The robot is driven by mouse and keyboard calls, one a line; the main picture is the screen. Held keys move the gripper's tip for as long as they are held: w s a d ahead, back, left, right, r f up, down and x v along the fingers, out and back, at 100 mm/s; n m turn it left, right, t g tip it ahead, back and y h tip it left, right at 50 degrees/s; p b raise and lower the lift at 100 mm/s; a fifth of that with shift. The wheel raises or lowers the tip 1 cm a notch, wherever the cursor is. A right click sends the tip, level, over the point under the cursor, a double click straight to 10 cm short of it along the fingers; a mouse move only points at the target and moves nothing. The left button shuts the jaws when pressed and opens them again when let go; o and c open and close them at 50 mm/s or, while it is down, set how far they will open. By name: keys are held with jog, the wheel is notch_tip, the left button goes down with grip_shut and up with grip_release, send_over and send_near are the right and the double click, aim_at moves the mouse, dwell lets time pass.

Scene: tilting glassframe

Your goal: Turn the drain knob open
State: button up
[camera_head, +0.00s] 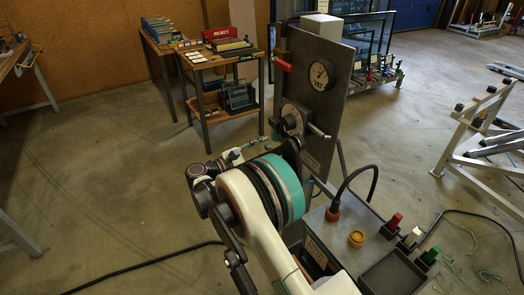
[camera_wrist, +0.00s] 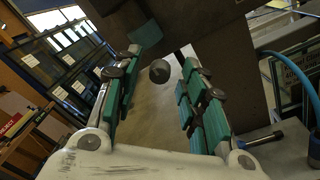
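A grey upright panel (camera_head: 330,90) carries a round gauge (camera_head: 321,75), a red-handled lever (camera_head: 283,65) at its upper left and a round metal fitting (camera_head: 292,119) with a pale lever (camera_head: 318,131) lower down. I cannot tell which of these is the drain knob. My gripper (camera_wrist: 166,58) is open, its teal-padded fingers apart. In the wrist view a small round grey knob end (camera_wrist: 159,70) shows between the fingers, with no clear contact. In the head view my arm hides most of the gripper, close to the panel's lower left.
A cart (camera_head: 220,60) with a red box stands behind. A white metal frame (camera_head: 480,140) stands at right. Floor at left is mostly clear.

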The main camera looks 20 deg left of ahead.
grip_shut()
jog(key=shift+m, duration=0.3)
jog(key=m, duration=0.3)
jog(key=shift+f+m, duration=0.1)
jog(key=shift+m, duration=0.3)
jog(key=m, duration=0.4)
jog(key=shift+m+h, duration=0.3)
jog(key=shift+h, duration=0.1)
jog(key=m, duration=0.4)
jog(key=shift+m, duration=0.4)
jog(key=m, duration=0.5)
jog(key=shift+f+h, duration=0.1)
jog(key=shift+h, duration=0.2)
